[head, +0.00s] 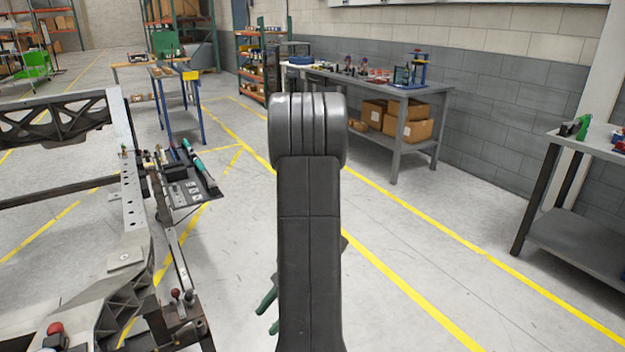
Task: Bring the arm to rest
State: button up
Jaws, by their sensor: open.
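My arm stands upright in the middle of the head view, its dark padded links rising from the bottom edge to a rounded joint. My gripper (265,318) shows low at the left side of the arm as two green fingers with a gap between them. It is open, with nothing visible between the fingers. The rest of the gripper is hidden behind my arm link. The fingers appear apart from the chassis fixture (135,205) on the left.
A small tool tray (205,190) juts from the fixture's right side, left of my arm. A long grey workbench (435,92) with boxes beneath stands along the back wall. Another bench (575,250) is at right. Yellow-lined floor (440,275) is clear right of my arm.

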jog(key=b+x, duration=0.1)
jog(key=x, duration=1.3)
jog(key=shift+s+f, duration=0.15)
jog(key=shift+s, duration=0.1)
jog(key=shift+w+a+n+g+h, duration=0.1)
jog(key=shift+n+g+h, duration=0.1)
jog(key=shift+n, duration=0.3)
jog(key=shift+w+n+g+h, duration=0.1)
jog(key=shift+w+n+g, duration=0.1)
jog(key=shift+n, duration=0.3)
jog(key=n+h, duration=0.1)
jog(key=n, duration=0.2)
jog(key=shift+g+b, duration=0.35)
jog(key=shift+g, duration=0.05)
jog(key=n+h+b, duration=0.2)
jog(key=n, duration=0.4)
jog(key=n+t+h+b, duration=0.1)
jog(key=n+h+b, duration=0.1)
jog(key=n, duration=0.4)
jog(key=a+n+h+b, duration=0.1)
jog(key=n+h+b, duration=0.1)
jog(key=n, duration=0.4)
jog(key=shift+s+a+r+t+h, duration=0.1)
jog(key=shift+r+t+h, duration=0.3)
jog(key=shift+r, duration=0.1)
